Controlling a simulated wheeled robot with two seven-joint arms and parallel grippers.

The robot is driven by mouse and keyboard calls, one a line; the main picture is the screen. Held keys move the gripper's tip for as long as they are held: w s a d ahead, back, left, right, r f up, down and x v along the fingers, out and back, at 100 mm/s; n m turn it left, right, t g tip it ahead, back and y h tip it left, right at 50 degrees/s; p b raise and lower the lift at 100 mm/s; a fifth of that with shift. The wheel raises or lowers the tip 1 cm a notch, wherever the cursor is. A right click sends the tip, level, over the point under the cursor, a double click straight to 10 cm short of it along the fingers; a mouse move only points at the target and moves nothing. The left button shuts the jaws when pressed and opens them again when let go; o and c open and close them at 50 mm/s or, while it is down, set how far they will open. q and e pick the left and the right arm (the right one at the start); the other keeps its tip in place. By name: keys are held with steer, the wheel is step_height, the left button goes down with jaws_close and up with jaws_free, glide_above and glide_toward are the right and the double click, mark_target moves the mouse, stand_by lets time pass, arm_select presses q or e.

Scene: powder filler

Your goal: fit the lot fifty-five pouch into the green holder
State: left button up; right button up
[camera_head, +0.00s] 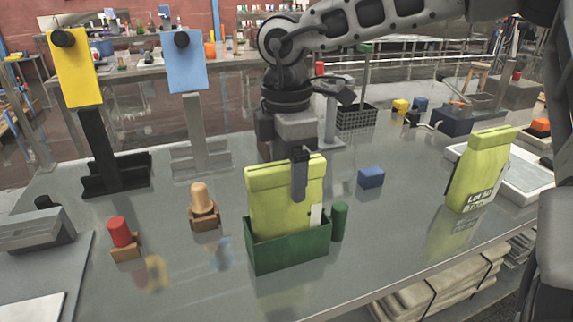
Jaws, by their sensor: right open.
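A yellow-green pouch (275,195) stands upright in the dark green holder (290,252), its lower part hidden by the holder's wall. No lot number is legible on it. My right gripper (300,175) is open at the top of this pouch, one finger in front of its upper right part. The other finger is hidden, and I cannot tell whether the gripper touches the pouch. A second yellow-green pouch (478,168) stands at the right of the table, slightly tilted, with a "Lot" label whose number is not clear. My left gripper is not in view.
A green cylinder (339,221) stands close beside the holder's right side. A blue block (371,177) lies behind it. A wooden peg piece (203,205) and a red-topped piece (121,236) stand left. Yellow (76,75) and blue (185,65) panels stand on posts behind.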

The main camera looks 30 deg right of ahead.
step_height(320, 180, up, 11)
steer(key=shift+r+b, duration=0.2)
steer(key=shift+b, duration=0.1)
steer(key=shift+a, duration=0.1)
stand_by(0.4)
